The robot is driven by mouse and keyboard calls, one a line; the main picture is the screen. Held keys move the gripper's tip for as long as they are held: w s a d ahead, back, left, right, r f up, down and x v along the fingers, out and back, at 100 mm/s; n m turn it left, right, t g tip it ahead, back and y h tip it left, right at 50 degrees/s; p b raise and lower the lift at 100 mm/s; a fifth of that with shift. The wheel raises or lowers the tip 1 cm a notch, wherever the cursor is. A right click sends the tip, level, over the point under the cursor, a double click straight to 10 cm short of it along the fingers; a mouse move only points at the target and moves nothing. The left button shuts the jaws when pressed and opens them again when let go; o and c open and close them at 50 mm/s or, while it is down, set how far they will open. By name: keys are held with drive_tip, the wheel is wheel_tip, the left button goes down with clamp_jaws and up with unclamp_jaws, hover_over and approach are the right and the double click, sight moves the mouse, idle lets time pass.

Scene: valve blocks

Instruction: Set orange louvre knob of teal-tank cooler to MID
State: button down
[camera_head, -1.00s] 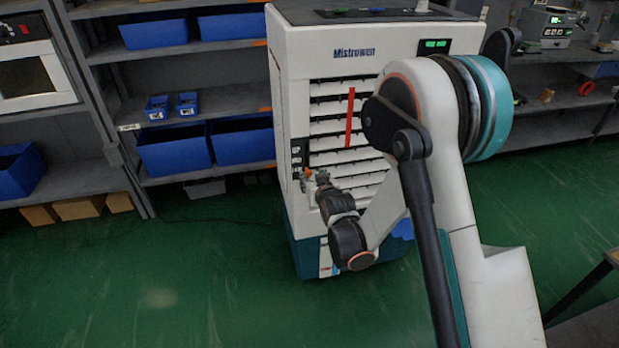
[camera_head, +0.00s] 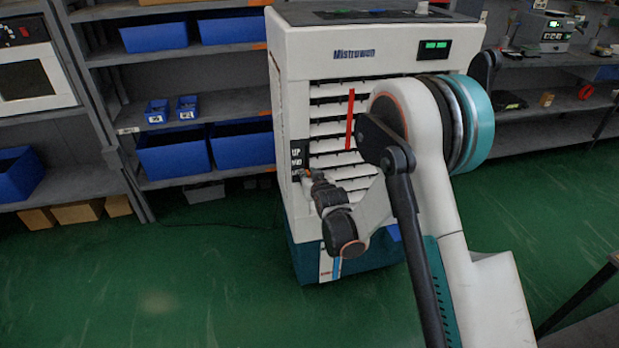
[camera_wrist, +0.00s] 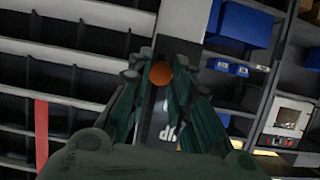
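The cooler (camera_head: 410,58) is a white cabinet marked Mistrowen with a teal tank (camera_head: 306,262) at its base. Its louvre slats (camera_head: 326,113) show dark gaps between them. A black label strip (camera_head: 297,154) on the left of its front reads UP and MID; lower lettering is hidden by my gripper (camera_head: 307,175). In the wrist view the round orange knob (camera_wrist: 161,73) sits between the fingertips of my gripper (camera_wrist: 162,76), which close in on both sides of it. The knob is mostly hidden in the head view. The label strip (camera_wrist: 168,133) appears upside down in the wrist view.
A red strip (camera_head: 350,120) hangs over the slats. Shelves with blue bins (camera_head: 174,150) stand behind on the left, and more shelving with a device (camera_head: 542,35) stands at the right. The green floor (camera_head: 150,280) in front is clear.

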wheel_tip(320, 180, up, 4)
drive_tip(key=shift+r+p, duration=0.1)
drive_tip(key=shift+p, duration=0.95)
drive_tip(key=c, duration=1.4)
unclamp_jaws()
drive_tip(key=shift+s, duration=0.15)
drive_tip(key=v, duration=1.1)
drive_tip(key=shift+s+r, duration=0.1)
drive_tip(key=shift+s, duration=0.2)
